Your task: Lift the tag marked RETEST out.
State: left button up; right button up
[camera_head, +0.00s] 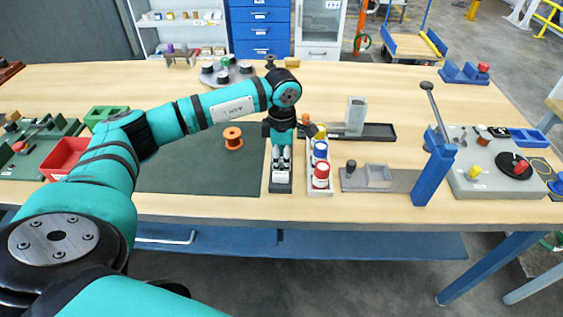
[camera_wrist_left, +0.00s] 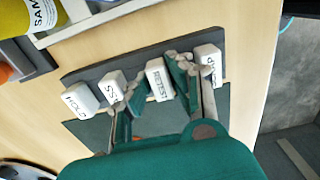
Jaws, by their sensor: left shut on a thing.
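A row of white tags stands in a dark rack (camera_wrist_left: 90,75) in the left wrist view. They read HOLD (camera_wrist_left: 80,99), what looks like PASS (camera_wrist_left: 113,86), RETEST (camera_wrist_left: 160,80) and what looks like SCRAP (camera_wrist_left: 208,63). My left gripper (camera_wrist_left: 157,84) has a finger on each side of the RETEST tag and is shut on it. The tag is in line with its neighbours; I cannot tell if it is raised. In the head view my left gripper (camera_head: 281,146) points down over the rack (camera_head: 280,188), hiding part of the tags. My right gripper is not in view.
A tray of paint-like jars (camera_head: 320,173) stands close to the right of the rack. A green mat (camera_head: 200,175) with an orange spool (camera_head: 233,138) lies to its left. A grey block on a dark tray (camera_head: 356,116) stands behind. The table's front edge is near.

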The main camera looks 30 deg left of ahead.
aim_at(282, 159)
pick_arm(q)
jog(key=shift+r, duration=0.1)
notch_tip(282, 159, up, 10)
jog(key=shift+f+b, duration=0.1)
jog(key=shift+b, duration=0.85)
